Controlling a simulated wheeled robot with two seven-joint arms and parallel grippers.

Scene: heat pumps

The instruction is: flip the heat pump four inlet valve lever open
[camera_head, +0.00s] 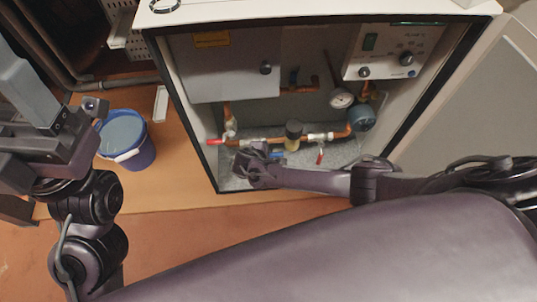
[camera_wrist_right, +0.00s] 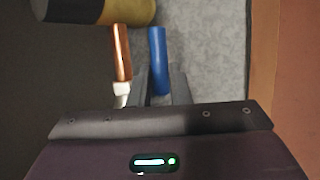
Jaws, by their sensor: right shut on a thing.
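My right gripper (camera_head: 258,158) reaches into the open heat pump cabinet, just below the copper pipe run. In the right wrist view, a blue valve lever (camera_wrist_right: 158,60) stands between the fingers of the right gripper (camera_wrist_right: 160,88), which is shut on it. The head view largely hides this lever behind the gripper. Two red levers also show: one (camera_head: 216,142) lies sideways at the left pipe end, the other (camera_head: 320,158) hangs down from a valve at right. No label tells which is the inlet lever. My left arm is at the far left; its finger opening is unclear.
The cabinet's dark front frame (camera_head: 205,150) borders the opening. A black-and-yellow cylindrical part (camera_wrist_right: 100,10) and a copper pipe (camera_wrist_right: 121,52) are close to the right gripper. A blue bucket (camera_head: 140,155) of water stands left of the cabinet. A gauge (camera_head: 341,97) sits higher inside.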

